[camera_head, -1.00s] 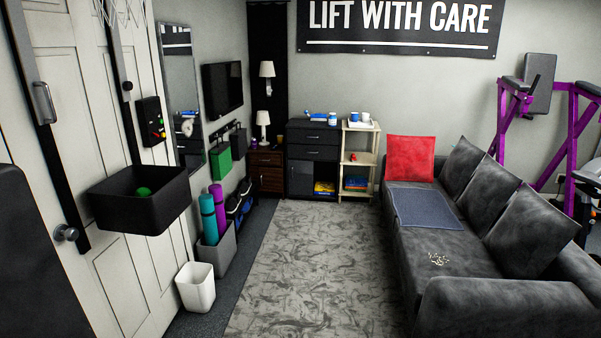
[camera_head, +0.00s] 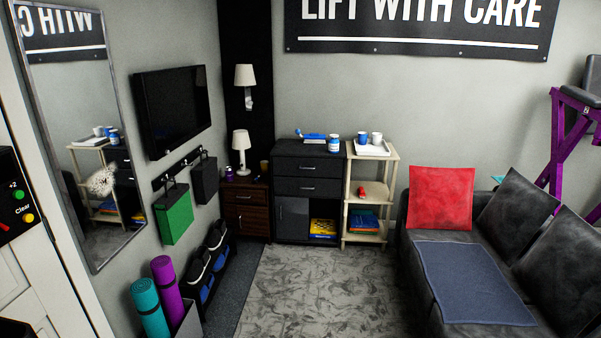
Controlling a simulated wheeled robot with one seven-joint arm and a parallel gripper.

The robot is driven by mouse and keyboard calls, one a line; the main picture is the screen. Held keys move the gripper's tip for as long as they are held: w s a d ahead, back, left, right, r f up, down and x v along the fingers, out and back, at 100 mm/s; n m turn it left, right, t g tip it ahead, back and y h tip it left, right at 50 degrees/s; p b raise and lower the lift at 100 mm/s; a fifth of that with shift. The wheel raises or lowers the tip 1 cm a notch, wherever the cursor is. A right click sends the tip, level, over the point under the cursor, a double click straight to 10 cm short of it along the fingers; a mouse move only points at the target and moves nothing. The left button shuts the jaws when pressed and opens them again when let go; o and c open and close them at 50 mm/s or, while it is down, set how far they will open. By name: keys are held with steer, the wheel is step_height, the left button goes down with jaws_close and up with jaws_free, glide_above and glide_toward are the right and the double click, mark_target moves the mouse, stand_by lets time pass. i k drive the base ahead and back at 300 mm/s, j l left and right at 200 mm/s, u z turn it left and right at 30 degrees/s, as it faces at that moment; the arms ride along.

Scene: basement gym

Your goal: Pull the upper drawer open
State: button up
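A black cabinet (camera_head: 310,163) stands against the far wall in the head view. Its upper drawer (camera_head: 308,167) has a silver bar handle and looks closed. A second drawer (camera_head: 308,187) with a like handle is just below it and also looks closed. Beneath are a small door (camera_head: 293,219) on the left and an open cubby with books (camera_head: 323,228) on the right. To its left, a small brown nightstand (camera_head: 246,207) also has drawers. My gripper is not in view.
Patterned carpet (camera_head: 320,285) lies open in front of the cabinet. A grey sofa (camera_head: 425,262) bounds it on the right; yoga mats (camera_head: 150,308) and a shoe rack (camera_head: 208,265) stand at left. A light wooden shelf (camera_head: 371,187) adjoins the cabinet.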

mark_target(283, 167)
steer(key=i, duration=2.7)
steer(key=i+l+u, duration=0.1)
steer(key=i+u, duration=0.3)
steer(key=i, duration=0.15)
steer(key=i+l+u, duration=0.35)
steer(key=i, duration=0.2)
steer(key=i+l+u, duration=0.75)
steer(key=i+l, duration=0.15)
